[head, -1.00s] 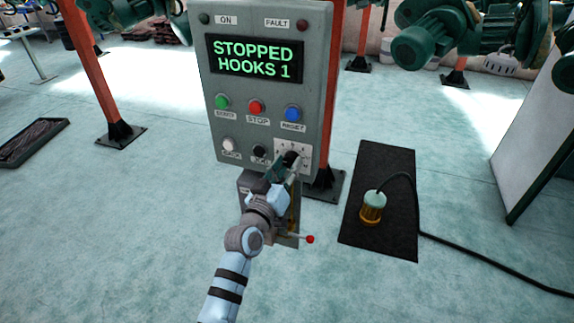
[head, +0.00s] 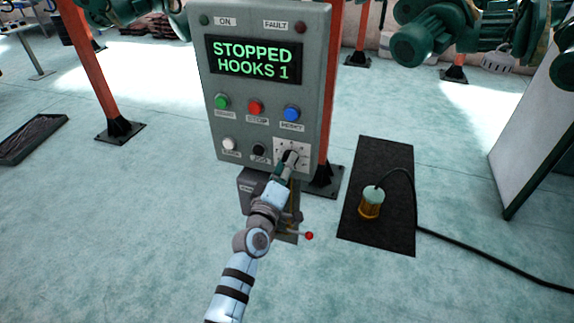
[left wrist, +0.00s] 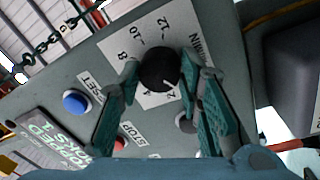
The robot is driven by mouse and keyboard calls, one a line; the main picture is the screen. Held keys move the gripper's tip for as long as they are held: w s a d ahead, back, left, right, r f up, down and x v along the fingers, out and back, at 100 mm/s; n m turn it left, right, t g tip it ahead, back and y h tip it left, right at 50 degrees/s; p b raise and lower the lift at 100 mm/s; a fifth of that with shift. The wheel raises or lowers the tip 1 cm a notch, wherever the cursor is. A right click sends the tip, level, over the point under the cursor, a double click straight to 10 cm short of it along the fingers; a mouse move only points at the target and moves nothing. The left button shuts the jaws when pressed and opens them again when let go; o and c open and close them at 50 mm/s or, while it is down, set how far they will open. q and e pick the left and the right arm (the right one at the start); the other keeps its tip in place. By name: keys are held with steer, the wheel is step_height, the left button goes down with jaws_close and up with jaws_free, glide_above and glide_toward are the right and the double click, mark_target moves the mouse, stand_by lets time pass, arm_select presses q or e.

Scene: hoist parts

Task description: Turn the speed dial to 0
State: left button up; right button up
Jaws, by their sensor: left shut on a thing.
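The speed dial (head: 291,157) is a black round knob on a white scale plate at the lower right of the grey control panel (head: 213,130). In the left wrist view the dial (left wrist: 158,68) shows a white pointer mark toward the lower right, near the low numbers; the 8, 10 and 12 are readable above it. My left gripper (head: 287,163) is at the dial, with its green fingers (left wrist: 160,76) on either side of the knob, shut on it. The 0 mark cannot be made out. My right gripper is not in view.
The panel display (head: 255,60) reads STOPPED, HOOKS 1. Green, red and blue (head: 292,114) buttons sit above the dial; white and black (head: 259,150) ones sit left of it. A red-tipped lever (head: 308,236) is below. A black mat (head: 385,225) holds a cabled yellow device (head: 370,203).

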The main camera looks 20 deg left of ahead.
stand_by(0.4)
arm_select(q)
steer(key=o, duration=1.2)
steer(key=shift+c, duration=0.2)
steer(key=s, duration=0.7)
steer(key=shift+s+a+f, duration=0.25)
steer(key=shift+f, duration=0.1)
steer(key=shift+w, duration=0.1)
